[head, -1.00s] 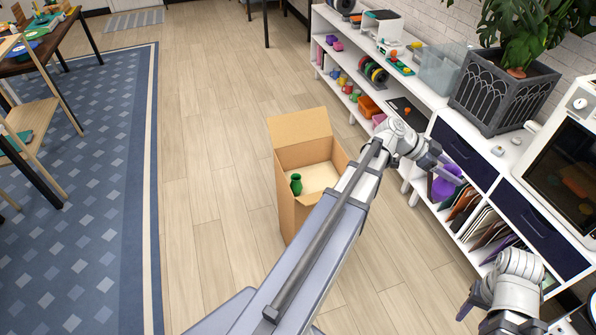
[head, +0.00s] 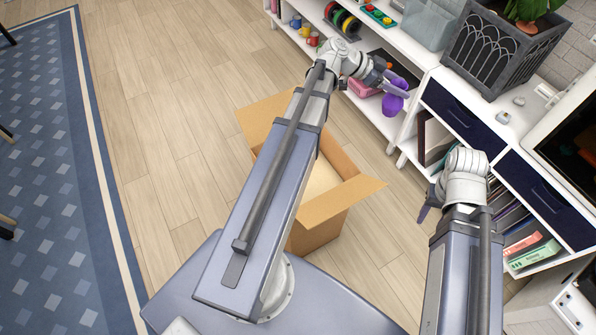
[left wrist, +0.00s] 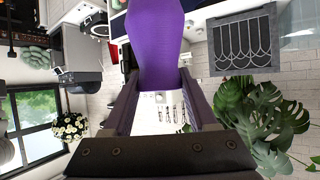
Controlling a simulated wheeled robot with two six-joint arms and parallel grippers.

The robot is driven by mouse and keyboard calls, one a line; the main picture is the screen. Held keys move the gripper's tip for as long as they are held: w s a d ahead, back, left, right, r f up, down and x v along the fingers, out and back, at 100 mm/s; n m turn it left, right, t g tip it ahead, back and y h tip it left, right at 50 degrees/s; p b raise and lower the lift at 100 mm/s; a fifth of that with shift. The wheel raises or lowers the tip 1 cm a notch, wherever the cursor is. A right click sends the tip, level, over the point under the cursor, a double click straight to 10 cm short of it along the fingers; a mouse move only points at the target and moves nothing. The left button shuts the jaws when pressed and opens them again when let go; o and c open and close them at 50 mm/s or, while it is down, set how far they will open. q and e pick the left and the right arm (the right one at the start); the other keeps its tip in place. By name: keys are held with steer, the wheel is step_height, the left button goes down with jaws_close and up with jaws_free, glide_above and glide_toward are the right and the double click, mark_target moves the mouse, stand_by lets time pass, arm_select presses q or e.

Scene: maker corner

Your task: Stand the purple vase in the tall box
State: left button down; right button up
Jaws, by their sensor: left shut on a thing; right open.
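The purple vase (head: 393,104) is held in the air in front of the white shelf unit. My left gripper (head: 392,84) is shut on it. In the left wrist view the purple vase (left wrist: 157,38) fills the top centre between the fingers of my left gripper (left wrist: 157,85). The tall box (head: 318,208) is an open cardboard box on the floor, with flaps folded out. My left arm crosses above it and hides much of its opening, so its contents are mostly hidden. My right gripper (head: 428,208) is open and empty, right of the box.
The white shelf unit (head: 408,138) runs along the right side, with dark drawers (head: 460,117), a pink item (head: 362,88) and books (head: 530,252). A planter (head: 492,48) stands on top. Bare wood floor (head: 165,130) lies left of the box, then a blue rug (head: 50,180).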

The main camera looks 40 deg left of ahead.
arm_select(q)
steer(key=s+a+f+b, duration=0.2)
steer(key=a+f+b, duration=0.4)
steer(key=f+b, duration=0.5)
steer(key=s+a+f+n+b, duration=0.1)
steer(key=s+a+f+b, duration=0.2)
steer(key=f+b, duration=0.9)
steer(key=s+a+f+t+y+b, duration=0.1)
steer(key=s+a+f+b, duration=0.2)
steer(key=a+f+b, duration=0.6)
step_height(320, 180, down, 3)
steer(key=b, duration=0.3)
step_height(320, 180, down, 10)
steer(key=b, duration=1)
steer(key=shift+f, duration=0.1)
steer(key=shift+c, duration=1)
jaws_free()
